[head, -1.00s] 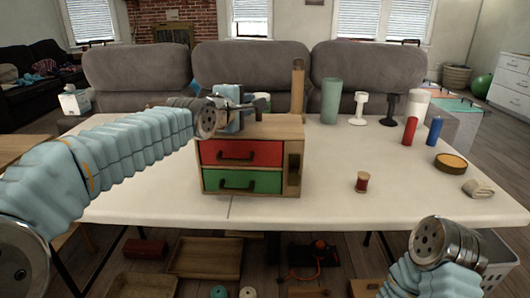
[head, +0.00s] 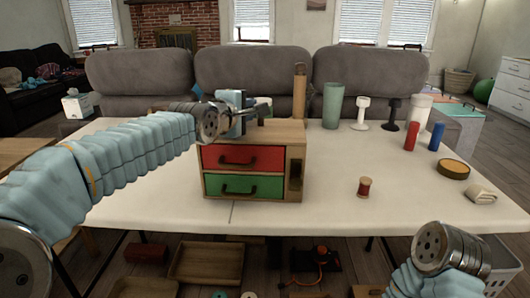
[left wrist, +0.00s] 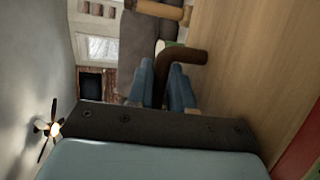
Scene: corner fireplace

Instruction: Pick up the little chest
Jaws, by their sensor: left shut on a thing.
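The little chest (head: 294,160) is a wooden box with a red drawer (head: 243,157) above a green drawer (head: 245,186). It stands upright on the white table. My left gripper (head: 262,105) is at the chest's top, reaching in from the left. In the left wrist view its blue fingers (left wrist: 168,82) are shut on a dark brown curved handle (left wrist: 186,56) beside the chest's wooden top (left wrist: 230,70). The handle's end between the fingers is partly hidden. My right arm shows at the lower right, but its gripper jaws do not show.
On the white table (head: 330,205) stand a green cylinder (head: 332,105), a red spool (head: 364,187), a red cylinder (head: 411,136) and a blue cylinder (head: 436,136). A grey sofa (head: 250,75) is behind. The table front left of the spool is clear.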

